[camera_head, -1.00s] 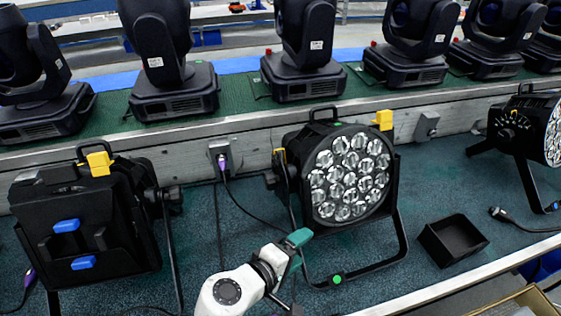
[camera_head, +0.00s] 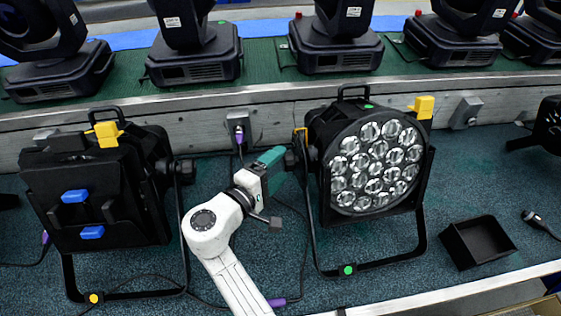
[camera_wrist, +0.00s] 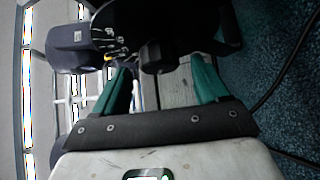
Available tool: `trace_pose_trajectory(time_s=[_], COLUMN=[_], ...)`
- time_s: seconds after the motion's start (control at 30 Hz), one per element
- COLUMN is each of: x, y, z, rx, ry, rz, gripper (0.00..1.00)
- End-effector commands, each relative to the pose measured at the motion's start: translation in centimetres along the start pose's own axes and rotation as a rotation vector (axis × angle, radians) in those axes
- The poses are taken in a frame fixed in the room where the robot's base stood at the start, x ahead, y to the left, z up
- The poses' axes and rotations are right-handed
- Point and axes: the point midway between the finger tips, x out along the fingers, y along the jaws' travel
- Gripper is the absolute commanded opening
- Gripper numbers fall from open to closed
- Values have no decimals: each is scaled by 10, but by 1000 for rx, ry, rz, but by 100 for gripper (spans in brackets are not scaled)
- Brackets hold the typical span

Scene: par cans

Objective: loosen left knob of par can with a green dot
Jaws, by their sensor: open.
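The par can (camera_head: 374,165) with a green dot (camera_head: 348,270) on its stand stands right of centre in the head view, its lens face toward me. Its left knob (camera_head: 291,161) sits at the housing's left side, partly behind my gripper in the head view. My gripper (camera_head: 279,157) is open, with teal fingers, just left of that knob. In the wrist view a dark knob (camera_wrist: 158,57) shows between the open fingertips of my gripper (camera_wrist: 160,66). I cannot tell whether the fingers touch it.
Another par can (camera_head: 98,195) with a yellow dot (camera_head: 94,297) stands at left. A black open box (camera_head: 478,242) and a cable connector (camera_head: 535,217) lie at right. Several moving-head lights (camera_head: 195,45) line the ledge behind. A purple-plugged socket (camera_head: 239,128) is on the wall behind my gripper.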

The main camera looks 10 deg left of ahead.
Motion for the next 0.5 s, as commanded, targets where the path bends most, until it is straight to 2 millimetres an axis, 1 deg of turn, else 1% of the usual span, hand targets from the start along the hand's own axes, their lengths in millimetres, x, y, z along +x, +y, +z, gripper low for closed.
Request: trace_pose_trajectory(time_s=[0.03,0.1,0.2,0.47,0.5], x=[6,11,15,16,16], y=[1,0,0,-1,0], z=[1,0,0,0,0], rx=[0,-1,-1,0,0], ry=[-3,-1,0,0,0], rz=[-1,-1,-1,-1,-1], gripper=[74,74,74,74,72])
